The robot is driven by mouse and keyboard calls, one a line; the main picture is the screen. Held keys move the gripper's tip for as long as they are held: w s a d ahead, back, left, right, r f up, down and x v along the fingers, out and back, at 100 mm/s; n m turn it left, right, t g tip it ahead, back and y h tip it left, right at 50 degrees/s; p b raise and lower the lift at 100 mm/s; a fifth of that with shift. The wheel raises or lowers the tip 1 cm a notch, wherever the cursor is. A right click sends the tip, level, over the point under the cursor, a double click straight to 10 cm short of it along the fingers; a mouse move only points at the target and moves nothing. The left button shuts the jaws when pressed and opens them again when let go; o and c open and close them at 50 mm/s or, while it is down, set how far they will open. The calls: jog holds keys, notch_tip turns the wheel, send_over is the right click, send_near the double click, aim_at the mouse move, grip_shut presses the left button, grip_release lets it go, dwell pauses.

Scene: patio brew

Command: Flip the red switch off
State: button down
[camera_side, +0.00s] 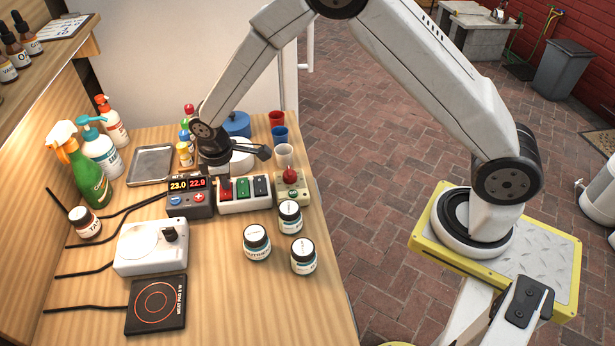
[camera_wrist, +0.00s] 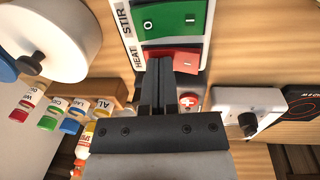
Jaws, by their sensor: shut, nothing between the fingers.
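The red switch (camera_side: 226,189) is the leftmost rocker on a white switch box (camera_side: 245,207), beside a green and a black rocker. In the wrist view the red switch (camera_wrist: 186,60) lies beside the label HEAT, with its "I" end showing. My gripper (camera_wrist: 158,62) is shut and empty, with its fingertips at the near edge of the red switch and covering part of it. Whether they touch it I cannot tell. In the side view my gripper (camera_side: 221,176) points down just above the red switch, and its tips are partly hidden.
A controller with a display (camera_side: 189,198) stands close on the left, and a box with a red knob (camera_side: 291,186) on the right. Several jars (camera_side: 257,242) stand in front. A white stirrer (camera_side: 151,247) and a black heat pad (camera_side: 156,304) lie front left.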

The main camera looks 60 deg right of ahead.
jog(key=shift+s+a+r, duration=0.2)
jog(key=shift+s+a, duration=0.15)
jog(key=shift+a, duration=0.05)
jog(key=shift+r, duration=0.1)
dwell(0.3)
notch_tip(320, 180, up, 14)
jog(key=w+d, duration=0.1)
dwell(0.7)
jog(key=shift+d, duration=0.1)
jog(key=s+d+f+m, duration=0.1)
jog(key=s+d+m, duration=0.2)
jog(key=s, duration=0.3)
jog(key=s+d+f+m+t, duration=0.1)
jog(key=s+d+f+m, duration=0.1)
jog(key=s, duration=0.5)
jog(key=s+d+f+m+y, duration=0.1)
jog(key=s+d+m, duration=0.3)
jog(key=s, duration=0.3)
jog(key=shift+s+d+f+t, duration=0.2)
jog(key=shift+d+f+t, duration=0.1)
jog(key=shift+d+f, duration=0.1)
